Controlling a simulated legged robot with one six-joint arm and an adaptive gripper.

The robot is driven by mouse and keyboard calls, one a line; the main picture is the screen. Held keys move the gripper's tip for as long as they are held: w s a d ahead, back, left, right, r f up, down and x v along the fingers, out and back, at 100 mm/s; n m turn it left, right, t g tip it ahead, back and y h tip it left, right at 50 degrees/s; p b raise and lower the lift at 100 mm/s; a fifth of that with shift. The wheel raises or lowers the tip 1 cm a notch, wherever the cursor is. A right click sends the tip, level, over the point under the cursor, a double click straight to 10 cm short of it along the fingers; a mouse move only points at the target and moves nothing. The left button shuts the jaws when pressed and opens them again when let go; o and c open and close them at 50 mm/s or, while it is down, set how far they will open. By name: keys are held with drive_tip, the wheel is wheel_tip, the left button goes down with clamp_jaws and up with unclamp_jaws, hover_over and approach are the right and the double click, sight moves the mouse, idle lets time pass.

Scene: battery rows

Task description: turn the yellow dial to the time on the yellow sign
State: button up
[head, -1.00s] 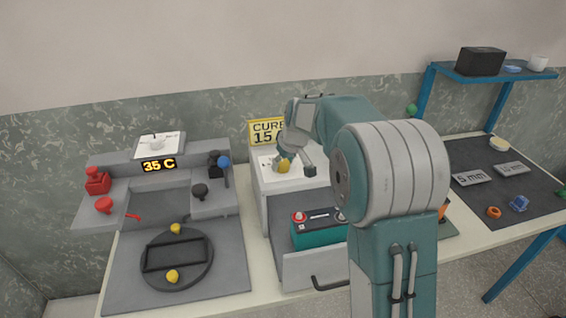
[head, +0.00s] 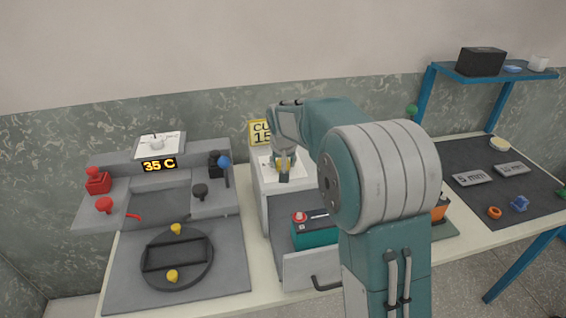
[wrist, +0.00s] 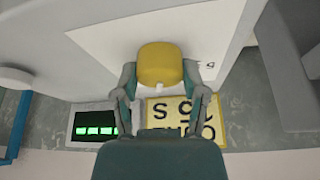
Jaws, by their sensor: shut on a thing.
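The yellow dial (wrist: 160,62) sits on a white panel (wrist: 215,22) and fills the gap between my fingers in the wrist view. My gripper (wrist: 160,74) is shut on the dial, one finger on each side. A small white mark shows on the dial's edge toward the bottom of that view. In the head view the dial (head: 281,163) is mostly hidden behind my gripper (head: 285,172).
A green-lit display (wrist: 95,122) is beside the sign in the wrist view. A teal battery (head: 313,235) sits in the open grey drawer (head: 300,272) below the dial. A station with a "35 C" display (head: 159,165) stands left.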

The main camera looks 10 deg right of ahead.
drive_tip(key=shift+a+f+m+g+h, duration=0.1)
drive_tip(key=shift+m+g+h, duration=0.1)
drive_tip(key=shift+m, duration=0.45)
drive_tip(key=shift+f+m+g+h, duration=0.1)
drive_tip(key=shift+m+h, duration=0.1)
drive_tip(key=shift+m, duration=0.45)
drive_tip(key=o, duration=1.1)
drive_tip(key=shift+o, duration=0.2)
drive_tip(key=shift+r, duration=0.2)
drive_tip(key=shift+s+r, duration=0.1)
drive_tip(key=shift+r, duration=0.25)
drive_tip(key=v, duration=1.1)
drive_tip(key=shift+a, duration=0.25)
